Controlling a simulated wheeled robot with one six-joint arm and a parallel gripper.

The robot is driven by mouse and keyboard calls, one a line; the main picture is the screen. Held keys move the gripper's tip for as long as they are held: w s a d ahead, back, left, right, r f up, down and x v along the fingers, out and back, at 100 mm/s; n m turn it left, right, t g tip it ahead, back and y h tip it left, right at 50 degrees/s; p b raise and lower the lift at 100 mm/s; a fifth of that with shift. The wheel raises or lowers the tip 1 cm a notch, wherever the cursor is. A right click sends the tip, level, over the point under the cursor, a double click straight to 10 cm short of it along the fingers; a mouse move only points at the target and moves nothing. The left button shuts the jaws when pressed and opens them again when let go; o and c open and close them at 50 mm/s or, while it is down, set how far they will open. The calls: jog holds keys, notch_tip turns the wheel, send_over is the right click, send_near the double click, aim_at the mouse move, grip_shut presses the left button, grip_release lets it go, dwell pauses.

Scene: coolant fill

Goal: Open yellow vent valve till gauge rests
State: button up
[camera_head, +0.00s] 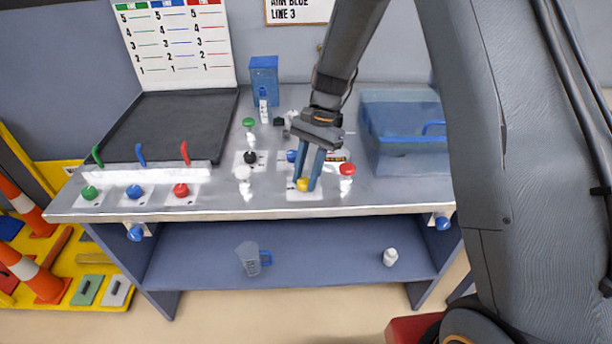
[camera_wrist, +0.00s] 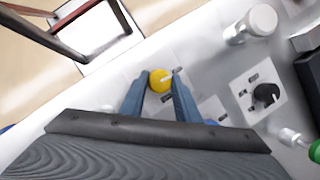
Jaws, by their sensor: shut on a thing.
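The yellow vent valve knob (camera_head: 302,185) sits on a white plate near the front edge of the metal bench. My gripper (camera_head: 309,183) points down at it, its two blue fingers around the knob. In the wrist view the yellow knob (camera_wrist: 160,80) lies between the fingertips (camera_wrist: 159,84), and a pale pointer line shows on its top. My gripper is shut on the knob. I cannot pick out a gauge for certain in either view.
A black knob (camera_head: 250,157) and a red-capped fitting (camera_head: 347,170) stand close by. Green (camera_head: 90,192), blue (camera_head: 134,191) and red (camera_head: 181,189) knobs line the left front. A blue bin (camera_head: 400,150) stands right. A jug (camera_head: 249,258) is on the shelf below.

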dwell(0.4)
jog(key=o, duration=1)
jog(key=shift+o, duration=0.2)
jog(key=b+v, duration=0.2)
jog(key=v, duration=0.6)
jog(key=shift+s, duration=0.1)
jog(key=s+d+n+t+h, duration=0.1)
jog(key=s+d+n, duration=0.3)
jog(key=s, duration=0.5)
jog(key=s+d+n+t+h, duration=0.1)
jog(key=s+d+n+t, duration=0.2)
jog(key=s+d, duration=0.5)
jog(key=shift+s+d+f+n+t+h, duration=0.3)
jog(key=shift+s+n+t+h, duration=0.1)
jog(key=shift+s+n, duration=0.2)
